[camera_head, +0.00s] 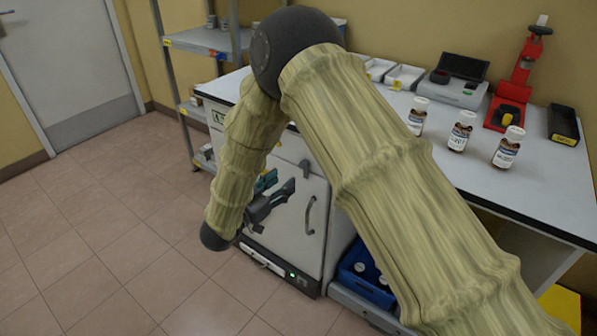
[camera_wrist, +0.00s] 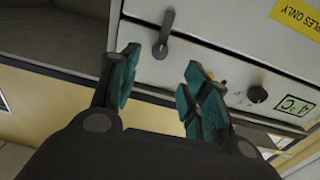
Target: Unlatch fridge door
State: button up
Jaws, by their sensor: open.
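The fridge (camera_head: 298,242) is a white cabinet under the bench, with a curved dark handle (camera_head: 309,216) on its door. In the wrist view a dark latch lever (camera_wrist: 163,36) stands on the white front (camera_wrist: 205,38), near the door's edge. My gripper (camera_wrist: 161,62) is open, with its teal-padded fingers on either side of the lever's line. The lever lies ahead of the fingertips, apart from them and nearer the left finger. In the head view my gripper (camera_head: 277,188) is in front of the fridge, left of the handle; my arm hides part of the front.
A dark knob (camera_wrist: 257,94) and a 4°C label (camera_wrist: 294,105) are on the fridge front. A blue crate (camera_head: 360,272) with bottles is right of the fridge. Several brown bottles (camera_head: 461,132) stand on the bench (camera_head: 545,195). Floor at left is clear.

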aim_at(302, 167)
jog(key=x, duration=0.8)
jog(key=shift+w+d, duration=0.25)
jog(key=shift+w, duration=0.05)
jog(key=shift+c, duration=0.3)
grip_shut()
